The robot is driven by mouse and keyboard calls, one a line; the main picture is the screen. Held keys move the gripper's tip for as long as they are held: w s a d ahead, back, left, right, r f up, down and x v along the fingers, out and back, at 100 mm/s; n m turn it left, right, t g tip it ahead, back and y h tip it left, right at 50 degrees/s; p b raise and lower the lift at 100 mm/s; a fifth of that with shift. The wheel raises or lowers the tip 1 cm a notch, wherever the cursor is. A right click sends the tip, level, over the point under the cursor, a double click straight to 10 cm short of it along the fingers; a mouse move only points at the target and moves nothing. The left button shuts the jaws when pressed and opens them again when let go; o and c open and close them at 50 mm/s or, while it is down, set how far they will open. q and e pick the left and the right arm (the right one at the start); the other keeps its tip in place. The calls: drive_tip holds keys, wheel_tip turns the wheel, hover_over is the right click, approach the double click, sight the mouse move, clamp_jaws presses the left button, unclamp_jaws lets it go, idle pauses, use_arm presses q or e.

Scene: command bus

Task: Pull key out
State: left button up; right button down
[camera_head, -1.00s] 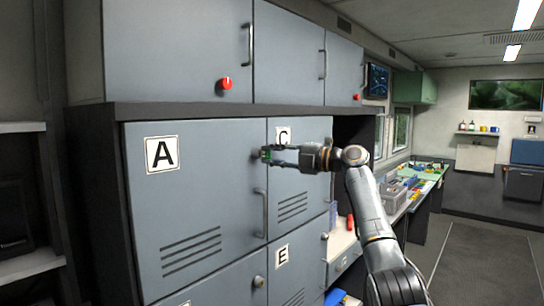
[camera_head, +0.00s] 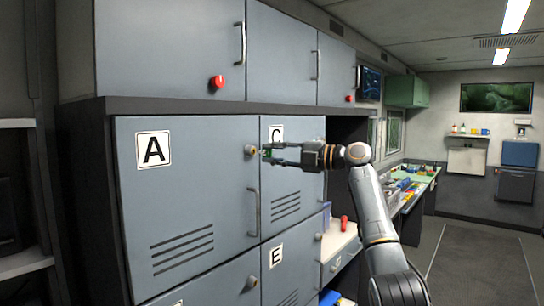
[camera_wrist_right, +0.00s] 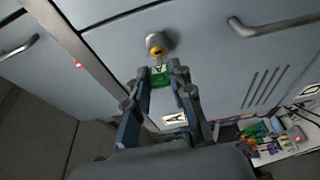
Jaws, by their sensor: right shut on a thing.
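A small key with a green head (camera_wrist_right: 161,79) is between the fingertips of my right gripper (camera_wrist_right: 168,76) in the right wrist view. The round metal lock (camera_wrist_right: 150,41), with a brass-coloured face, sits on the grey door just beyond the key. In the head view my right gripper (camera_head: 266,154) reaches in from the right, its tips a little to the right of the lock (camera_head: 251,150) on door A (camera_head: 190,200). It is shut on the key. Whether the key's tip is still inside the lock is too small to tell. My left gripper is not in view.
A bar handle (camera_head: 254,212) stands below the lock. Door C (camera_head: 290,190) lies behind the gripper, and door E (camera_head: 285,265) is below it. A red knob (camera_head: 217,82) is on the upper cabinet. A cluttered desk (camera_head: 410,190) stands farther right, beside open floor.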

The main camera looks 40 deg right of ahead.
drive_tip(key=s+d+b, duration=0.1)
drive_tip(key=s+b, duration=0.2)
drive_tip(key=s, duration=0.3)
drive_tip(key=shift+d+b, duration=0.2)
drive_tip(key=shift+b, duration=0.15)
drive_tip(key=shift+w, duration=0.1)
idle(0.4)
